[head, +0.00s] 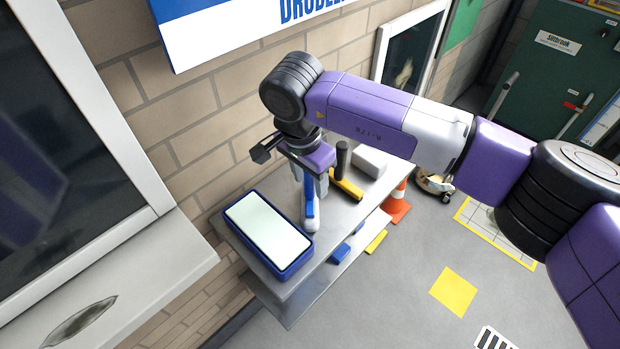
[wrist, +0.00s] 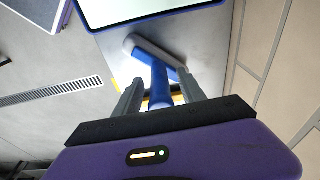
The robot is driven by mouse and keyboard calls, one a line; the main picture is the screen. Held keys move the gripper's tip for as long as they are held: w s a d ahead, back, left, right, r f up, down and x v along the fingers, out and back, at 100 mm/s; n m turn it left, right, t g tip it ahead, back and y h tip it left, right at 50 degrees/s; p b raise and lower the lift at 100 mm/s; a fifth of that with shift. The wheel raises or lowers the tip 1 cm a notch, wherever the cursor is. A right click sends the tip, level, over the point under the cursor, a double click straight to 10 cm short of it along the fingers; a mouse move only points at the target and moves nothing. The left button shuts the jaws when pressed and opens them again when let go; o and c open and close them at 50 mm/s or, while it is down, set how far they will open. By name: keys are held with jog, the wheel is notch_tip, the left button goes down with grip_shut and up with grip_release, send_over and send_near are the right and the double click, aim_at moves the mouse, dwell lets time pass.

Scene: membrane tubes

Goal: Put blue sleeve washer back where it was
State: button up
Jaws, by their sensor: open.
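The blue sleeve washer (head: 310,204) has a blue handle and a pale sleeve head. It is on the grey upper shelf (head: 292,284), right beside the blue tray. My gripper (head: 309,186) is above it. In the wrist view the washer's blue handle (wrist: 159,82) runs between the two fingers of my gripper (wrist: 160,92), with the T-shaped head beyond the fingertips. The fingers are apart, with gaps showing beside the handle. The handle's far end is hidden by my gripper.
A blue tray with a pale top (head: 283,271) stands on the shelf's near end. A yellow tool (head: 348,189) with a black handle and a white box (head: 369,162) stand farther right. Blue blocks (head: 340,253) sit on the lower shelf. A brick wall (head: 190,125) is behind.

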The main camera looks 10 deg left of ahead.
notch_tip(320, 180, up, 12)
jog(key=s+a, duration=0.1)
jog(key=shift+s+b, duration=0.2)
jog(key=shift+b, duration=0.2)
jog(key=shift+a+f, duration=0.1)
